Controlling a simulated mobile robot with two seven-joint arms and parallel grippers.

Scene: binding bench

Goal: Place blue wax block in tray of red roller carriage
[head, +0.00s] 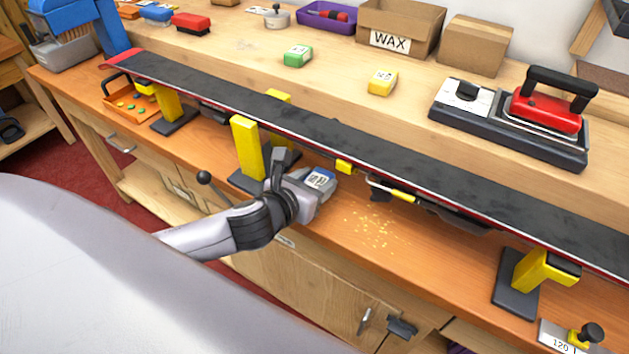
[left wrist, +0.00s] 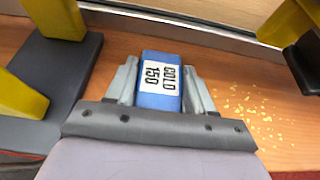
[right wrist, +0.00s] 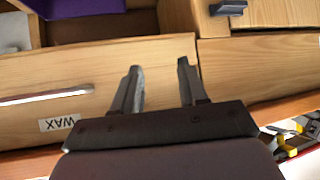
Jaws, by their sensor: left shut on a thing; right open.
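The blue wax block (head: 320,179) has a white label. In the left wrist view the block (left wrist: 145,58) reads COLD 150. My left gripper (head: 307,186) is shut on it, a finger on each side, over the orange-brown bench shelf in front of the ski. I cannot tell whether the block touches the shelf. My right gripper (right wrist: 161,85) is open and empty, facing a wooden drawer front. No red roller carriage is plainly recognisable; a red iron with a black handle (head: 546,112) sits at the right.
A long dark ski (head: 330,135) lies across yellow supports (head: 247,145). Yellow shavings (head: 370,230) lie right of the block. Green (head: 297,56) and yellow (head: 382,82) blocks sit behind the ski. An orange tray (head: 118,100) is at the far left. A WAX-labelled drawer (right wrist: 90,85) faces my right gripper.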

